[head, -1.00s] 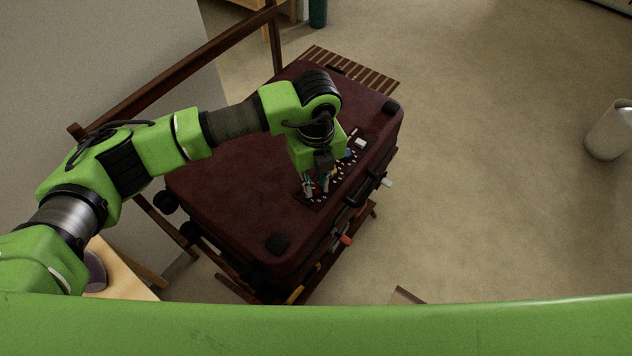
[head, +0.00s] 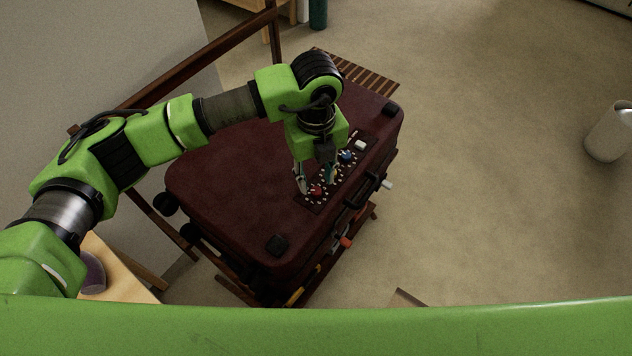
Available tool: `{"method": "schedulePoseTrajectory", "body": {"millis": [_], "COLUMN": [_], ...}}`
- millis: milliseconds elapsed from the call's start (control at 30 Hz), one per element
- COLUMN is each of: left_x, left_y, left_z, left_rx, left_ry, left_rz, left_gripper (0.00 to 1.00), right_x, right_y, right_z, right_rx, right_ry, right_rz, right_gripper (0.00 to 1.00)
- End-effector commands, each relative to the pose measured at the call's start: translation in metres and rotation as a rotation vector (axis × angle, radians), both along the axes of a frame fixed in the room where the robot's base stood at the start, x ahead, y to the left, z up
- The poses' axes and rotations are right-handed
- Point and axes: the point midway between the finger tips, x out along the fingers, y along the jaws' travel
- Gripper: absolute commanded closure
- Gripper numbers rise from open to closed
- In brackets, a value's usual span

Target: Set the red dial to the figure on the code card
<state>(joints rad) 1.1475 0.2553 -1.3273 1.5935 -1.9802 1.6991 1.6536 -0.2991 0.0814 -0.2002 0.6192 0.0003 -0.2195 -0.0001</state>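The red dial (head: 316,191) sits on a dark panel (head: 312,203) set in the maroon suitcase (head: 225,190), ringed by small pale marks. Its setting is too small to read. My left gripper (head: 315,179) points down just above and behind the red dial in the head view. Its two fingers stand apart, with nothing seen between them. A blue dial (head: 346,156) sits further up the same panel. A small white piece (head: 360,145) lies at the panel's far end; I cannot tell whether it is the code card, and no figure is readable. My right gripper is not in view.
The suitcase lies flat on a dark wooden rack (head: 365,76). Its handle (head: 355,194) and a white tag-like piece (head: 387,183) are on the right side. A pale bin (head: 608,135) stands far right. The carpet between is clear.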

Motion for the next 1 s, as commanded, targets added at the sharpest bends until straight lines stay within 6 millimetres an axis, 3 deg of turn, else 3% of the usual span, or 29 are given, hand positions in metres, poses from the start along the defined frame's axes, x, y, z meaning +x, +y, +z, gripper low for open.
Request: {"method": "schedulePoseTrajectory", "body": {"millis": [200,400,1000], "left_x": [0.001,0.001,0.000], "left_y": [0.000,0.000,0.000], "left_z": [0.049,0.076,0.083], "left_rx": [0.000,-0.001,0.000], "left_ry": [-0.004,-0.002,0.000], "left_rz": [0.000,0.000,0.000], "left_gripper": [0.66,0.66,0.66], "right_x": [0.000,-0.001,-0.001], "right_y": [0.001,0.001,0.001], "right_z": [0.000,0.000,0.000], "right_rx": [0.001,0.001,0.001], "right_ry": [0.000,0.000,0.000], "right_rz": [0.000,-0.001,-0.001], "right_gripper": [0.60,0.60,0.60]}}
